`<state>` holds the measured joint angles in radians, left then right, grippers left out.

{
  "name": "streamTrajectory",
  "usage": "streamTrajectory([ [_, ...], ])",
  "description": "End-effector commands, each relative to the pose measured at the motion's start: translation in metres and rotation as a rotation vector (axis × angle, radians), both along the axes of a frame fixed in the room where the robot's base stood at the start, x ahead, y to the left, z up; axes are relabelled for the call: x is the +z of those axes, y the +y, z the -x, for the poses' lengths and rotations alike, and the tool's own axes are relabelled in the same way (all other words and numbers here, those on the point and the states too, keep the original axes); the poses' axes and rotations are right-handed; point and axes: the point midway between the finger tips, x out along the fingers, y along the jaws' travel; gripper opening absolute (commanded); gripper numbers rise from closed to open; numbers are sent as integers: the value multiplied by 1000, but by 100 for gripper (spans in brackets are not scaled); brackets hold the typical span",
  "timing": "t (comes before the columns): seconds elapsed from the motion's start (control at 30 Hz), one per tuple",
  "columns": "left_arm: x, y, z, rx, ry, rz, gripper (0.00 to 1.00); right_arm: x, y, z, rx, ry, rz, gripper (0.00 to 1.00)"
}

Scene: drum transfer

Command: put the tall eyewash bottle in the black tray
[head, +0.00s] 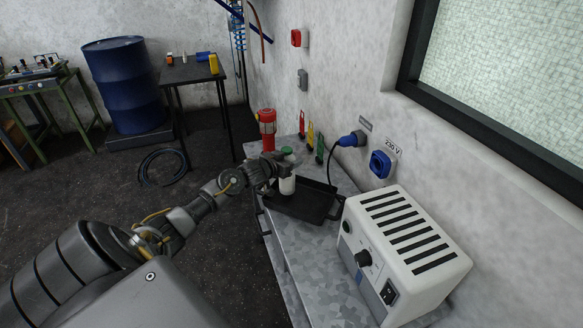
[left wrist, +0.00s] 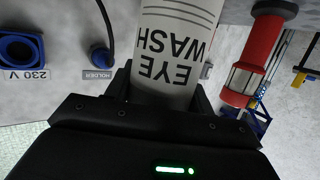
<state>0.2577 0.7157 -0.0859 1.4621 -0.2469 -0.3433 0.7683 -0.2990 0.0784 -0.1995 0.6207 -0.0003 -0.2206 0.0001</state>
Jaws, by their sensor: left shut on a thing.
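The tall eyewash bottle (head: 287,184) is white with a green cap and stands upright in the head view. My left gripper (head: 279,171) is shut on it. In the left wrist view the bottle (left wrist: 175,45) fills the space between the fingers, its "EYE WASH" lettering upside down. The black tray (head: 305,204) lies on the grey metal bench, and the bottle is over its far left part. I cannot tell whether the bottle's base touches the tray floor. My right gripper is not in view.
A red lantern-like device (head: 267,129) stands on the bench beyond the gripper. A white slotted power unit (head: 402,255) stands right of the tray. A blue plug and cable (head: 350,140) are at the wall. The front of the bench (head: 325,275) is clear.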

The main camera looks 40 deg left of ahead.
Motion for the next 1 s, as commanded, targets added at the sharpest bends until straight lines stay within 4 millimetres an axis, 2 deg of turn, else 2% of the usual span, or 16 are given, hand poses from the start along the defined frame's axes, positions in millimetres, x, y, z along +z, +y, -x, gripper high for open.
streamTrajectory([
  [0.03,-5,-1,0,1,2,4,0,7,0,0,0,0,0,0],
  [0.2,-23,0,1,1,0,2,0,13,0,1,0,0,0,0],
  [0.6,-30,0,0,0,-1,1,0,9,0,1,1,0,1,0],
  [0.63,-32,-1,1,0,3,1,55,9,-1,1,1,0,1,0],
  [0.8,-31,-1,1,0,3,0,75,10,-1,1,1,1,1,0],
  [1.0,-31,-1,1,0,3,1,75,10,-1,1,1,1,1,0],
])
